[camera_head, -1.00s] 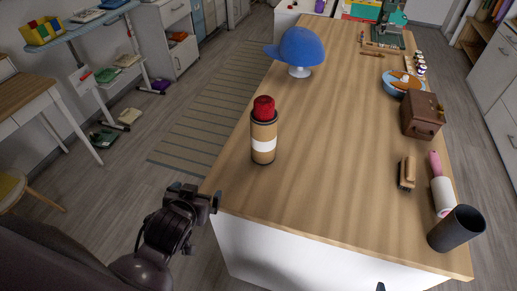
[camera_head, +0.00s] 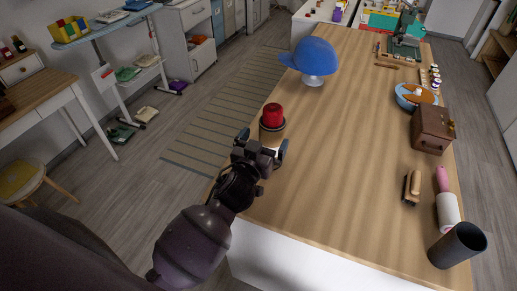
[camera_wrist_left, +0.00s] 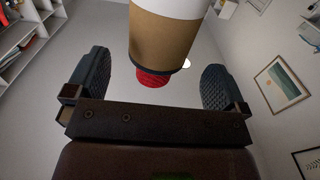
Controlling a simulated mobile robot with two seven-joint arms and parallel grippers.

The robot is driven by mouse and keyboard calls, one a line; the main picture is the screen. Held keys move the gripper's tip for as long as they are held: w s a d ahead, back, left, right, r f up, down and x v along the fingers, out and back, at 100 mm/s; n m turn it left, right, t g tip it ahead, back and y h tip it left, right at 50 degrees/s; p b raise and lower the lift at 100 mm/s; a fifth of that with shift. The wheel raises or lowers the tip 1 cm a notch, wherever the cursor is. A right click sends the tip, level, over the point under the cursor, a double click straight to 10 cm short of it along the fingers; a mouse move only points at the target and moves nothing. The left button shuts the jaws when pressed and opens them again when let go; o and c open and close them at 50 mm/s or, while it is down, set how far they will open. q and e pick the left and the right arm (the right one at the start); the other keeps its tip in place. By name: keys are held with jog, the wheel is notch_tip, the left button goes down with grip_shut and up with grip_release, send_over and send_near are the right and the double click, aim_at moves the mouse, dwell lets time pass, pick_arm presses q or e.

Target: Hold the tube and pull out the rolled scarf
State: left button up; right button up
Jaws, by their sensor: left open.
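The brown tube (camera_head: 272,134) stands upright near the left edge of the wooden tabletop. The red rolled scarf (camera_head: 272,114) sticks out of its top. My left gripper (camera_head: 264,152) is open at the near side of the tube and hides its lower part. In the left wrist view the tube (camera_wrist_left: 165,38), with its white band, lies between the two open fingers of the gripper (camera_wrist_left: 160,82), with space on both sides. The scarf (camera_wrist_left: 153,77) shows there as a red end past the tube's rim. My right gripper is not in view.
On the table (camera_head: 330,170) stand a blue cap (camera_head: 308,57) on a stand, a brown case (camera_head: 432,129), a brush (camera_head: 412,187), a lint roller (camera_head: 447,208) and a dark cylinder (camera_head: 457,246). The middle of the tabletop is clear.

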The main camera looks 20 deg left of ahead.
pick_arm(q)
jog(key=shift+w+d, duration=0.1)
jog(key=shift+w, duration=2.95)
jog(key=c, duration=0.9)
jog(key=o, duration=0.7)
jog(key=shift+o, duration=0.2)
jog(key=c, duration=0.6)
